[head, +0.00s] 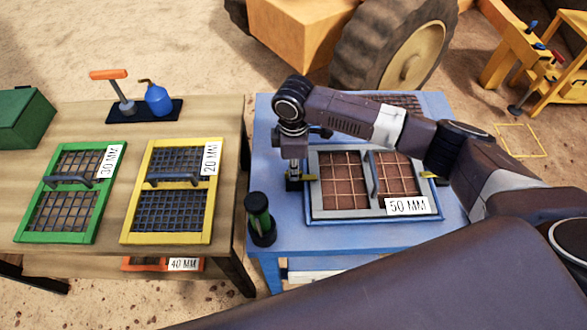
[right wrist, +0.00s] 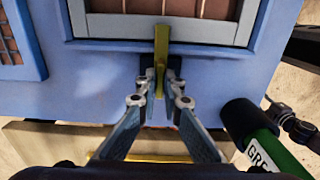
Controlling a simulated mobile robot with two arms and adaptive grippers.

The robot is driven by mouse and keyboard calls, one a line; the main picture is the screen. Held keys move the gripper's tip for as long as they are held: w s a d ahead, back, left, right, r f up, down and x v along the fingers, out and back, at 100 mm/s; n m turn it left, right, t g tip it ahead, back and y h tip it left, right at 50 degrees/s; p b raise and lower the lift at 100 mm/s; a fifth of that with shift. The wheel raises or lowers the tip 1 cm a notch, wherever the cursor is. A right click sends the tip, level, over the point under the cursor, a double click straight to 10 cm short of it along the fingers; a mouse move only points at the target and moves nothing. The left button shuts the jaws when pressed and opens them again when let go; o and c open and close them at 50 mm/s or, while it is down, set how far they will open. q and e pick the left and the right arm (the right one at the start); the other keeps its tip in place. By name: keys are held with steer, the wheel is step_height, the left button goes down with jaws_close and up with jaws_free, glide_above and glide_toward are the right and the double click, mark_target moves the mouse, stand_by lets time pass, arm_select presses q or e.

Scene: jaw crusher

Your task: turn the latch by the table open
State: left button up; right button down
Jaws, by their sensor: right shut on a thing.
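A yellow latch (right wrist: 161,50) sits on a dark mount at the edge of the blue table (right wrist: 105,90). In the right wrist view its bar points straight at the grey-framed screen and its tip overlaps the frame's edge. My right gripper (right wrist: 161,82) is shut on the latch, one finger on each side of the bar. In the head view the right gripper (head: 295,180) points down at the left side of the 50 MM screen (head: 345,212), and mostly hides this latch. A second yellow latch (head: 429,176) shows at the screen's right side. My left gripper is out of view.
A dark cylinder with a green body (head: 260,218) stands near the gripper on the blue table's left edge. The wooden table (head: 130,130) on the left holds a green 30 MM screen (head: 68,192) and a yellow 20 MM screen (head: 172,192). A narrow gap separates the tables.

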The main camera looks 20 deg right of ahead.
steer(key=shift+r, duration=0.1)
steer(key=shift+n+p, duration=0.4)
steer(key=shift+p, duration=0.05)
steer(key=n+p, duration=0.2)
steer(key=n, duration=0.1)
steer(key=shift+r, duration=0.15)
steer(key=n+p, duration=0.1)
steer(key=n, duration=0.3)
steer(key=shift+p, duration=0.4)
steer(key=n, duration=0.5)
steer(key=shift+p, duration=0.35)
steer(key=n, duration=0.5)
steer(key=shift+w, duration=0.1)
